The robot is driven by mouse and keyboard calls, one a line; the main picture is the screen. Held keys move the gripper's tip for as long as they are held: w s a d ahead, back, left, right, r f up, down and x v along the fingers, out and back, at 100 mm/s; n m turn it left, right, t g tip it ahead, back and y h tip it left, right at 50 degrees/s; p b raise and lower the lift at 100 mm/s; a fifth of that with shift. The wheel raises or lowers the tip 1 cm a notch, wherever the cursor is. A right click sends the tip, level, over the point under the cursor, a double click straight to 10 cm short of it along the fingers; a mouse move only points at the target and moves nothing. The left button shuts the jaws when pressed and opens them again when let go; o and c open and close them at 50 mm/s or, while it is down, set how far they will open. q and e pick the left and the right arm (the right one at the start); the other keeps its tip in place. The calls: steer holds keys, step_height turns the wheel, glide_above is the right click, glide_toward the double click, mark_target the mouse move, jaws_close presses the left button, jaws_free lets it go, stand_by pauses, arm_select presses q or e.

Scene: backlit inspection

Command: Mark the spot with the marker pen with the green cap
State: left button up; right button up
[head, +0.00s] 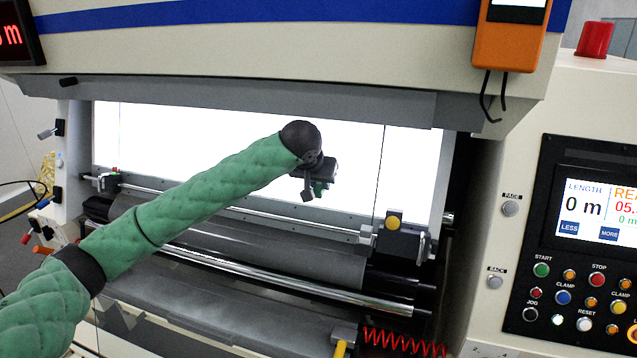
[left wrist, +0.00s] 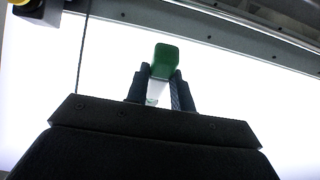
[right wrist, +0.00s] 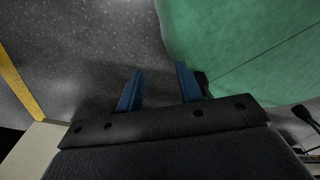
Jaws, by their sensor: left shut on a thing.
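The marker pen has a green cap (left wrist: 165,60) and a pale body (left wrist: 156,89). My left gripper (left wrist: 161,86) is shut on it, with the cap sticking out past the fingertips in the left wrist view. In the head view my left gripper (head: 312,188) is in front of the bright backlit panel (head: 225,130), and a bit of green shows at it. I cannot tell whether it touches the panel. No spot can be made out on the panel. My right gripper (right wrist: 159,90) is open and empty, seen only in the right wrist view.
Below the panel run a rail and rollers (head: 270,285). A block with a yellow knob (head: 393,223) sits on the rail, right of my left gripper. A thin dark line (head: 380,170) crosses the panel vertically. A control console (head: 590,260) stands at the right.

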stand_by(0.5)
arm_select(q)
steer(key=s+a+r, duration=0.2)
steer(key=s, duration=0.4)
stand_by(0.7)
steer(key=shift+r, duration=0.1)
